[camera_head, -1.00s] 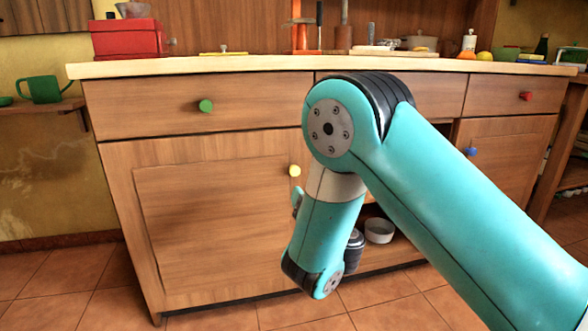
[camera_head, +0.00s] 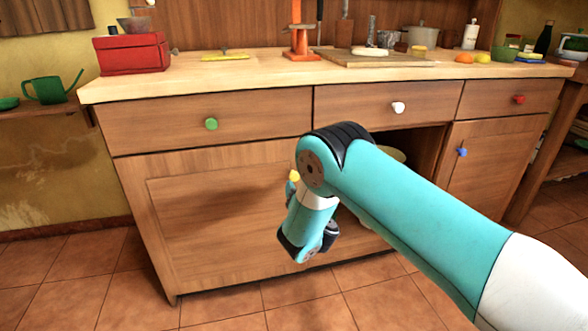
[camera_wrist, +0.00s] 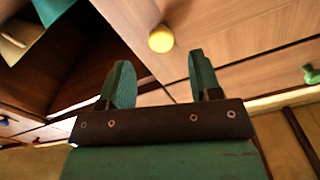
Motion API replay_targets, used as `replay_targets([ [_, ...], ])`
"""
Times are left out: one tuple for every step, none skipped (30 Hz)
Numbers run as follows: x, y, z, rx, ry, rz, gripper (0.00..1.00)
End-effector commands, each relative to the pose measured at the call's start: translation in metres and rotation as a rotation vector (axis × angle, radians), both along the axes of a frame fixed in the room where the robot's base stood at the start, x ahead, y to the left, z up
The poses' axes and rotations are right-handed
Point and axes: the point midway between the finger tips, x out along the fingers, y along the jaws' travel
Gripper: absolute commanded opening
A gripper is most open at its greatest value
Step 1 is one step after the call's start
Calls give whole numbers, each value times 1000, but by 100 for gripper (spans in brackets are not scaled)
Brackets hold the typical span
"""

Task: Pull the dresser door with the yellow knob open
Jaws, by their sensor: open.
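The yellow knob (camera_head: 295,176) sits near the upper right corner of the left dresser door (camera_head: 215,225), which looks closed. My arm partly hides that edge of the door in the head view. In the wrist view the yellow knob (camera_wrist: 161,39) is ahead of my gripper (camera_wrist: 160,80), a little beyond the fingertips and roughly between their lines. My gripper is open and empty, its two green fingers apart. In the head view one fingertip shows just left of my arm, close to the knob.
Drawers with a green knob (camera_head: 211,124), a white knob (camera_head: 398,107) and a red knob (camera_head: 519,99) run above. A door with a blue knob (camera_head: 462,153) is at right. An open compartment (camera_head: 415,150) lies between the doors. The tiled floor in front is clear.

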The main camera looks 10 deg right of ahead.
Motion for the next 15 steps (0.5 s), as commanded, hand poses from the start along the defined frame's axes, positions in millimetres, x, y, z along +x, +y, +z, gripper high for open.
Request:
replay_targets([
  [8, 0, 2, 3, -3, 0, 58],
  [12, 0, 2, 3, -4, 1, 58],
  [17, -1, 1, 3, -4, -1, 58],
  [22, -1, 1, 4, -4, -2, 58],
  [26, -1, 0, 4, -4, -2, 58],
  [32, -1, 1, 4, -4, -2, 58],
  [36, -1, 1, 3, -4, -1, 58],
  [39, 0, 1, 3, -4, 0, 58],
  [44, 0, 1, 2, -5, 2, 58],
  [48, 0, 0, 2, -4, -1, 58],
  [52, 0, -1, 3, -3, -2, 58],
  [56, -1, -1, 3, -3, -2, 58],
  [59, 0, -1, 3, -3, -1, 58],
  [61, 0, 0, 1, -3, 0, 58],
  [64, 1, -1, 2, -1, 1, 58],
])
